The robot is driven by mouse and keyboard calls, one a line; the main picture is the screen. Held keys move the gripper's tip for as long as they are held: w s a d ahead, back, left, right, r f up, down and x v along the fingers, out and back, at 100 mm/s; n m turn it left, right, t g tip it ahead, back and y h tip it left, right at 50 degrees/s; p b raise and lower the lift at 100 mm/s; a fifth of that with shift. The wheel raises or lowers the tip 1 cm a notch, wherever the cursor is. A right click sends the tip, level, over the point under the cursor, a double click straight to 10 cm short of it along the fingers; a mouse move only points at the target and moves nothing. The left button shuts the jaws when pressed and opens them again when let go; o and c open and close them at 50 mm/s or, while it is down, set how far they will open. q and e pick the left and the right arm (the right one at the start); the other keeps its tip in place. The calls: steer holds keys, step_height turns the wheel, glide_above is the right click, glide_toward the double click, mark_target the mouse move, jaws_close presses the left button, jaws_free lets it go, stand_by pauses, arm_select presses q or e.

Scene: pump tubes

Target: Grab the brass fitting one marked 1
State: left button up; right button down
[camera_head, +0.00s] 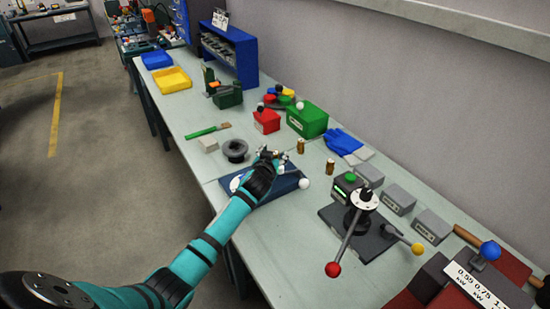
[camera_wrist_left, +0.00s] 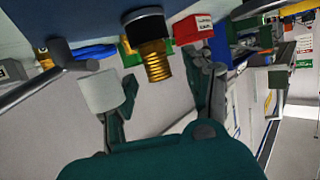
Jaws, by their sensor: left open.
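Two small brass fittings stand on the bench in the head view, one (camera_head: 300,146) farther back and one (camera_head: 330,167) nearer to the right. No number can be read on either. My left gripper (camera_head: 275,155) is to the left of both, over the back of a dark blue plate. In the left wrist view a threaded brass fitting (camera_wrist_left: 156,62) with a dark end shows beyond and between the spread fingers of my left gripper (camera_wrist_left: 158,88). The fingers are open and do not appear to touch it. Which of the two fittings this is, I cannot tell. My right gripper is out of view.
The dark blue plate (camera_head: 270,193) with a white ball (camera_head: 304,183) lies under my left wrist. A grey ring (camera_head: 235,150) is to its left. A blue glove (camera_head: 342,141), a green box (camera_head: 307,120) and a lever stand (camera_head: 360,235) surround the fittings.

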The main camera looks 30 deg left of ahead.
arm_select(q)
steer(key=shift+w+a+f, duration=0.1)
steer(key=shift+w+f, duration=0.05)
steer(key=shift+w, duration=0.35)
steer(key=shift+w+f, duration=0.1)
steer(key=shift+w, duration=0.2)
steer(key=shift+c, duration=0.8)
steer(key=c, duration=0.4)
jaws_close()
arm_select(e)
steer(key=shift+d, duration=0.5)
